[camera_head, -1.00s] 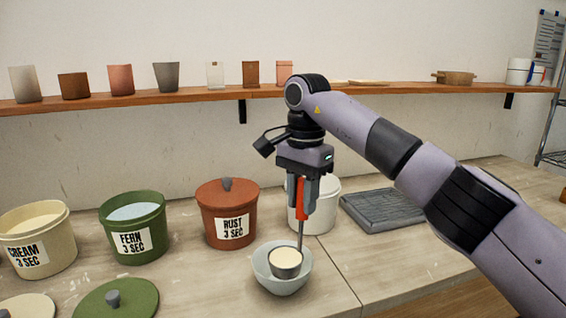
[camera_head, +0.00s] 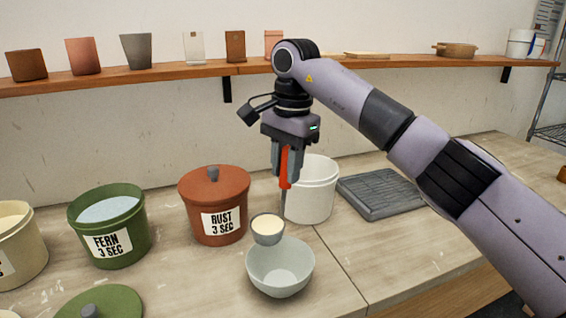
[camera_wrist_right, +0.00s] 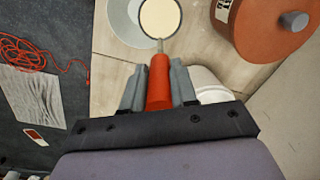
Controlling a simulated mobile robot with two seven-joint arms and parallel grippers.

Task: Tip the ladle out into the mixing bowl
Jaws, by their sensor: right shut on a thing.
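My right gripper (camera_head: 287,172) is shut on the red handle of the ladle (camera_head: 268,236). The ladle's grey cup hangs upright and holds a cream-coloured liquid. In the head view the cup is just above the back rim of the pale grey mixing bowl (camera_head: 280,272). The visible inside of the bowl looks empty. In the right wrist view the ladle cup (camera_wrist_right: 160,18) overlaps part of the bowl (camera_wrist_right: 122,20), and the red handle lies between the fingers (camera_wrist_right: 159,85). My left gripper is in neither view.
A lidded rust bucket (camera_head: 212,205), an open green fern bucket (camera_head: 108,225) and a cream bucket (camera_head: 14,245) stand to the left. A white bucket (camera_head: 312,190) stands behind the bowl, with a grey ribbed tray (camera_head: 380,193) to its right. A green lid (camera_head: 100,303) lies in front.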

